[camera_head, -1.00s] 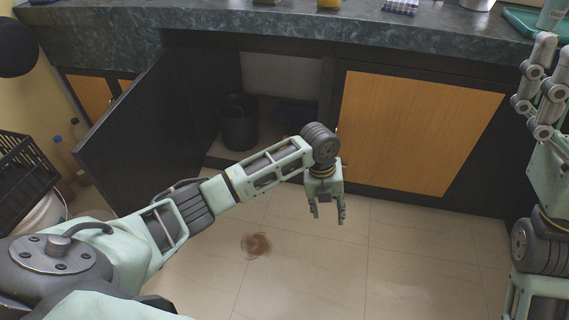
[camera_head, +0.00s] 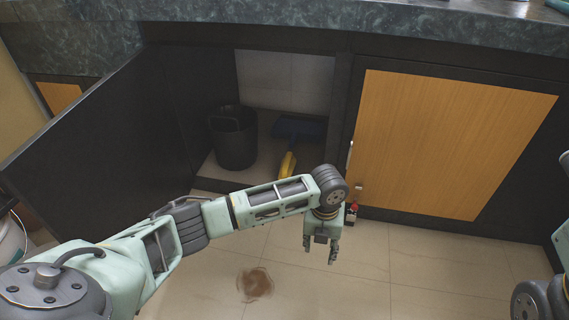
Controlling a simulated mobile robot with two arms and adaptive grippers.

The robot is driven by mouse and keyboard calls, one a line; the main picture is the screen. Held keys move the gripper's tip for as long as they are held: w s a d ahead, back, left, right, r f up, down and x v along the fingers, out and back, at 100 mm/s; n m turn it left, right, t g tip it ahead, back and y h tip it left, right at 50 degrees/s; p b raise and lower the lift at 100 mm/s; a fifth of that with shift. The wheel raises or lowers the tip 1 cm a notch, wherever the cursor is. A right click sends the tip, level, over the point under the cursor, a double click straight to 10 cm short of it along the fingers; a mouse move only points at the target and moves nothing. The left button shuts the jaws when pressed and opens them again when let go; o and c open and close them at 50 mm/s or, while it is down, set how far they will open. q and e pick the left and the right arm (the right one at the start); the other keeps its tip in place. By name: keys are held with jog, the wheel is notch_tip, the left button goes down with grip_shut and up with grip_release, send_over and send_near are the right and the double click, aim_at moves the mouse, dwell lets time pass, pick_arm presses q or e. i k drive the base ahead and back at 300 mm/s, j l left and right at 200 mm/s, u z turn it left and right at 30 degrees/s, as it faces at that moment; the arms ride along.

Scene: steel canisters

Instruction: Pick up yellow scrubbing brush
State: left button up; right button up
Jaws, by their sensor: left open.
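A yellow object (camera_head: 287,165), which looks like the yellow brush or its handle, lies in the open cabinet at its front edge. Its lower end is hidden behind my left arm. A dark blue flat object (camera_head: 297,128) lies just behind it; I cannot tell whether they are joined. My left gripper (camera_head: 320,257) points down over the floor in front of the cabinet, right of and nearer than the yellow object. It is open and empty. Only a sliver of my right gripper (camera_head: 565,163) shows at the right edge.
A black bin (camera_head: 235,138) stands in the cabinet, left of the yellow object. The open door (camera_head: 105,135) juts out on the left. A closed wooden door (camera_head: 445,145) is on the right. A small red-and-black item (camera_head: 351,213) is by its base. A brown stain (camera_head: 256,284) marks the floor.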

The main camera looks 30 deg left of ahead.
aim_at(288, 165)
jog(key=i+j, duration=0.6)
jog(key=j, duration=0.15)
jog(key=i+j, duration=0.6)
jog(key=j, duration=0.1)
